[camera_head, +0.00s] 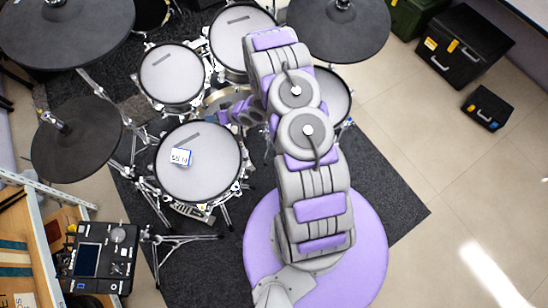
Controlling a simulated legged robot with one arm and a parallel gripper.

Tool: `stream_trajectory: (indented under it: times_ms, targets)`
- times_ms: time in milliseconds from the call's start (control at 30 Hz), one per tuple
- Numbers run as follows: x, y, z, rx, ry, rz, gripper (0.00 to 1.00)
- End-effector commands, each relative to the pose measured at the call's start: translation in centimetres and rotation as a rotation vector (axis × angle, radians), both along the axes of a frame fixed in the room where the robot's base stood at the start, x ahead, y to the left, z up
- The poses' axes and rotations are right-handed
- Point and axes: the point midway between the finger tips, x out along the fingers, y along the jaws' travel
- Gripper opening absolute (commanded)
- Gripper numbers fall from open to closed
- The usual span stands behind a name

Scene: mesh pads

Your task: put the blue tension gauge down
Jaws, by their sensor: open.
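The tension gauge (181,157) is a small block with a white face, dark marks and a blue edge. It lies on the pale mesh pad (205,180) of the nearest left drum, left of the pad's middle. My gripper (230,115) is above and to the right of that pad, apart from the gauge. Its purple fingers are open, and I see nothing held between them. My arm partly hides the gripper's wrist and the drums behind it.
More mesh pads (171,74) stand behind, with dark cymbal pads (76,145) around them. A drum module (102,258) is at the lower left. Black cases (463,48) stand at the upper right. The tiled floor at right is mostly clear.

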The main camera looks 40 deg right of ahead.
Motion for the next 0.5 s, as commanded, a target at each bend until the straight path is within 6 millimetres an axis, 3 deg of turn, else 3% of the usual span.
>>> stream_trajectory:
  times_ms: [33,267,500]
  targets:
    - [0.8,-1.0,1.6,-0.065,0.007,-0.005,0.47]
    - [1.5,-5.3,7.4,-0.320,0.095,-0.049,0.47]
    - [-0.5,-8.6,14.8,-0.524,0.209,-0.112,0.47]
